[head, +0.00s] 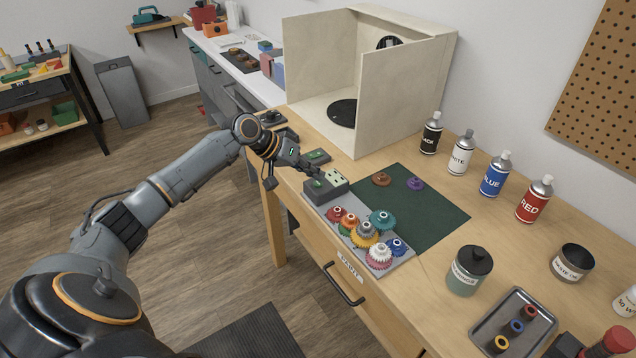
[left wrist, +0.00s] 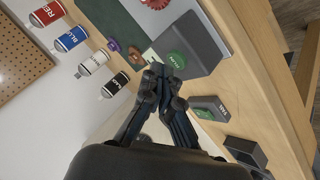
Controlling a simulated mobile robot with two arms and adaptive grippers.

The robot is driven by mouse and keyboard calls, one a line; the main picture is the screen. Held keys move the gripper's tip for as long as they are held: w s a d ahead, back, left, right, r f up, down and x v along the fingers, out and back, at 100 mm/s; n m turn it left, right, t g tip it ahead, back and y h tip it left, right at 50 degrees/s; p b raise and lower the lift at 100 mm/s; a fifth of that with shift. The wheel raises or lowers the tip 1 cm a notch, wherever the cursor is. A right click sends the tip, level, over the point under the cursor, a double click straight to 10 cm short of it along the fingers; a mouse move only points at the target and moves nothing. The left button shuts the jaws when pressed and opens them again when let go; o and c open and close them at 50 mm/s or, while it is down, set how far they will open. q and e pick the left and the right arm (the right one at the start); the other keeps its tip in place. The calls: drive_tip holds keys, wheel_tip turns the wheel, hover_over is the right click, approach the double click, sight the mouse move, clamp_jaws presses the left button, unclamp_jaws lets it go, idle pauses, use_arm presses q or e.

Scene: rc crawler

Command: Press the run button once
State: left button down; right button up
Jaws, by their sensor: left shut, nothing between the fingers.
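A dark grey control box (head: 327,193) stands on the workbench at the front left corner of the green mat. In the left wrist view the closed fingertips (left wrist: 158,72) point at the box, close beside the green button (left wrist: 177,60). I cannot tell whether they touch. My right gripper is not in view.
Colourful gears (head: 366,234) stand on a grey plate (head: 402,258) right in front of the box. A wooden booth (head: 387,100) stands further back; spray cans (head: 494,173) line the wall side.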

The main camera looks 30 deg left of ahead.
sight(314, 183)
use_arm(q)
drive_tip(key=shift+f, duration=0.7)
idle(0.8)
drive_tip(key=shift+r+p, duration=0.75)
drive_tip(key=shift+r, duration=0.15)
drive_tip(key=shift+r, duration=0.1)
wheel_tip(314, 183, up, 5)
drive_tip(key=p, duration=0.4)
drive_tip(key=shift+p, duration=0.35)
idle(0.3)
